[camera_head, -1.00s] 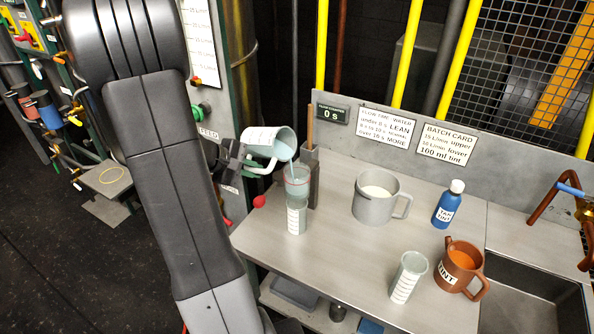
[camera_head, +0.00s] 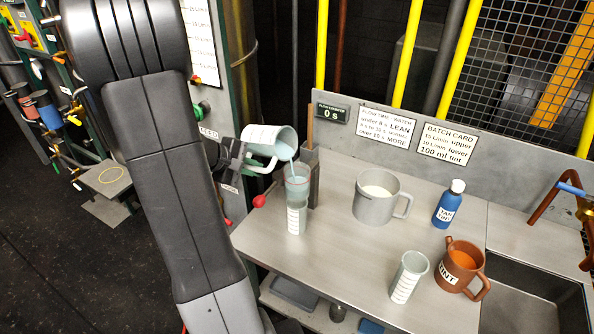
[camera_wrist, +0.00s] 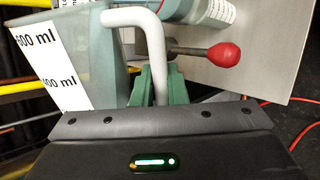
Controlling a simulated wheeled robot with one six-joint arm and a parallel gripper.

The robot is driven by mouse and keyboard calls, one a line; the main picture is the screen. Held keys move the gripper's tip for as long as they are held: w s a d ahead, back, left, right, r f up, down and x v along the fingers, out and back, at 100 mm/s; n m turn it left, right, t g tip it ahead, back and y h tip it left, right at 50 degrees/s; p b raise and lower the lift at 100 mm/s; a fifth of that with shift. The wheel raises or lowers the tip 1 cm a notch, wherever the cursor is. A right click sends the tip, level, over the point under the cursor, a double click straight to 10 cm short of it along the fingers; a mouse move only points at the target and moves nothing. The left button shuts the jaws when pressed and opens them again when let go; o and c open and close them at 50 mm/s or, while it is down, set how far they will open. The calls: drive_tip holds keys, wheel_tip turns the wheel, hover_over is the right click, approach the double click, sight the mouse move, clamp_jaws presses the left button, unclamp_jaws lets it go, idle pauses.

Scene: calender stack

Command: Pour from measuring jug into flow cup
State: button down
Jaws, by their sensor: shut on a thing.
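The measuring jug (camera_head: 268,138) is tilted to the right in the head view, its lip above the flow cup. A pale blue stream (camera_head: 292,168) runs from the lip into the flow cup (camera_head: 297,184). The flow cup sits in a stand above a clear graduated cylinder (camera_head: 297,218). My gripper (camera_head: 242,160) is shut on the jug's handle. In the wrist view the white handle (camera_wrist: 150,50) lies between the green fingers (camera_wrist: 154,88), and the jug's wall shows "600 ml" marks (camera_wrist: 45,60). The liquid level inside the flow cup is hard to tell.
A red ball knob (camera_head: 259,201) is just left of the flow cup stand. A grey pitcher (camera_head: 374,207) with white liquid, a blue tint bottle (camera_head: 448,205), a clear beaker (camera_head: 408,276) and a brown tint jug (camera_head: 460,266) stand on the bench. A sink (camera_head: 535,300) is at right.

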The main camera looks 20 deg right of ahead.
drive_tip(key=shift+s+d+r+m+t+y+b, duration=0.1)
drive_tip(key=shift+s+r+m+t+y+b, duration=0.2)
drive_tip(key=shift+b, duration=0.35)
drive_tip(key=shift+d+r+m+t+b, duration=0.1)
drive_tip(key=shift+r+t+b, duration=0.15)
drive_tip(key=shift+t+b, duration=0.25)
idle(1.8)
drive_tip(key=shift+w+a+r+p, duration=0.1)
drive_tip(key=shift+r+p, duration=0.05)
drive_tip(key=shift+p, duration=0.75)
drive_tip(key=shift+w+a+f+n+g+h+p, duration=0.25)
drive_tip(key=shift+n+g+h+p, duration=0.2)
drive_tip(key=shift+p, duration=0.25)
drive_tip(key=shift+w+f+g+h, duration=0.25)
drive_tip(key=shift+w+f, duration=0.05)
drive_tip(key=shift+f, duration=0.2)
drive_tip(key=shift+d+f, duration=0.1)
drive_tip(key=shift+f, duration=0.05)
drive_tip(key=shift+s+d, duration=0.1)
drive_tip(key=shift+s, duration=0.1)
